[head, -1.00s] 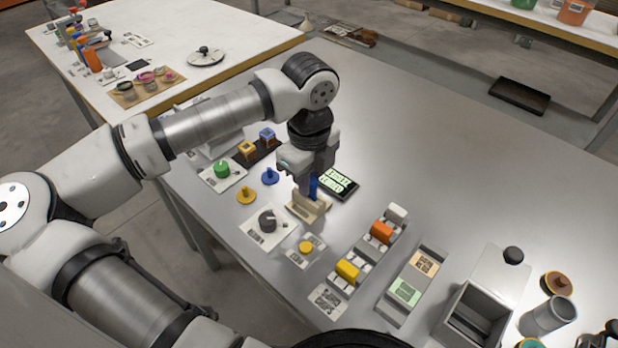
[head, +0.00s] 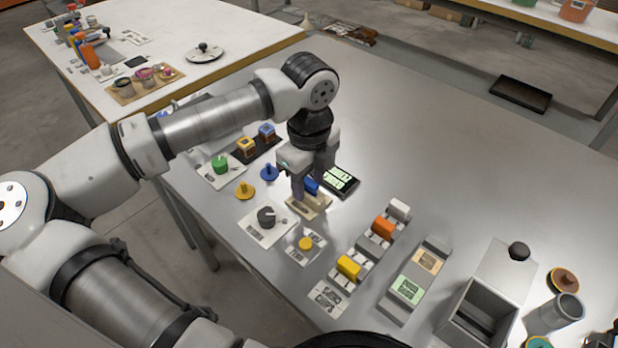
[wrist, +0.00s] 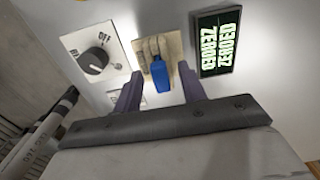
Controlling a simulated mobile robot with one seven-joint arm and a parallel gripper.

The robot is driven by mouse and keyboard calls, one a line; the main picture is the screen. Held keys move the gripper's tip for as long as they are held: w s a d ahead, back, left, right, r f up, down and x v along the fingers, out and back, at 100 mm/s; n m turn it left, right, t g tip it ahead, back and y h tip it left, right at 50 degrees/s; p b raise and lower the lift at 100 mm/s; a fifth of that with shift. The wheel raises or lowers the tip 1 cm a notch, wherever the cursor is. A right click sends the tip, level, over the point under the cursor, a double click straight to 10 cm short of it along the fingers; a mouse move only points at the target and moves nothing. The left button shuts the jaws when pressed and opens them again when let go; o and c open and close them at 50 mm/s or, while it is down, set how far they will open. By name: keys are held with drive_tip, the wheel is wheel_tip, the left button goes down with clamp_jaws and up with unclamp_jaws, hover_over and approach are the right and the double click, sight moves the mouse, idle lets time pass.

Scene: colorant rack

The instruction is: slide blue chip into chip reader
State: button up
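The blue chip (head: 311,185) stands in the beige chip reader (head: 318,206). In the wrist view the chip (wrist: 161,76) meets the beige reader (wrist: 146,48), its lower end hidden there; how deep it sits I cannot tell. My gripper (head: 312,187) is open around the chip. The wrist view shows my gripper's two fingers (wrist: 159,92) spread to either side of the chip with gaps between, not touching it.
A black display (head: 341,181) reading "ZEROED" lies right of the reader. Blue and yellow knobs (head: 245,190) stand to the left.

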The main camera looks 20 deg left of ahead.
sight(309, 182)
wheel_tip(309, 182, up, 14)
drive_tip(key=shift+b, duration=0.45)
drive_tip(key=shift+f, duration=0.15)
idle(0.5)
